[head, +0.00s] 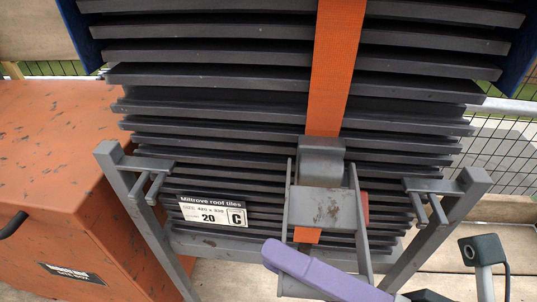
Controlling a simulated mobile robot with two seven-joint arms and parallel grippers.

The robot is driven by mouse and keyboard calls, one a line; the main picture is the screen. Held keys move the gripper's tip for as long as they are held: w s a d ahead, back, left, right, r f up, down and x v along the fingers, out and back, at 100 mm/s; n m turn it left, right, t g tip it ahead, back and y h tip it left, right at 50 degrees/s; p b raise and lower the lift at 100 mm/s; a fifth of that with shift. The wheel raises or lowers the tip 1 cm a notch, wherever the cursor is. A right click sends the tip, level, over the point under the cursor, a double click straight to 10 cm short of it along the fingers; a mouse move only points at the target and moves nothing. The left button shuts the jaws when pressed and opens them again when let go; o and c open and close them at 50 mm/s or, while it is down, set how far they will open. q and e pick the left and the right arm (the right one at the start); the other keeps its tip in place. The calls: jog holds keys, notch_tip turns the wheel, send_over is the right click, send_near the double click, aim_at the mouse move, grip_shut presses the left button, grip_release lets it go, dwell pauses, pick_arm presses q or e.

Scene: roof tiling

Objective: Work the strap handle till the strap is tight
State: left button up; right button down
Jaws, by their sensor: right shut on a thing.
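The orange strap (337,60) runs down the front of a stack of dark roof tiles (220,105) into a grey metal ratchet (322,165). It looks flat and straight above the ratchet; I cannot tell how tight it is. A short piece of strap (307,235) shows below. The ratchet's strap handle has a purple grip (320,272), slanting down to the right at the bottom edge. My right gripper (404,297) is barely in view at the grip's lower right end, shut on it; its fingers are mostly cut off. My left gripper is not in view.
A grey rack with upright posts (150,225) and (437,230) flanks the stack. A white label (212,212) reads "Miltrove roof tiles". An orange chest (85,190) stands left. A grey post with a dark box head (481,250) stands at right, near the right gripper.

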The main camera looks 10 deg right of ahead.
jog(key=c, duration=1)
grip_release()
jog(key=shift+w, duration=0.1)
jog(key=shift+d, duration=0.1)
jog(key=r+v, duration=0.1)
jog(key=v, duration=0.8)
jog(key=shift+s+d+f, duration=0.3)
jog(key=shift+d+f, duration=0.05)
jog(key=shift+f, duration=0.1)
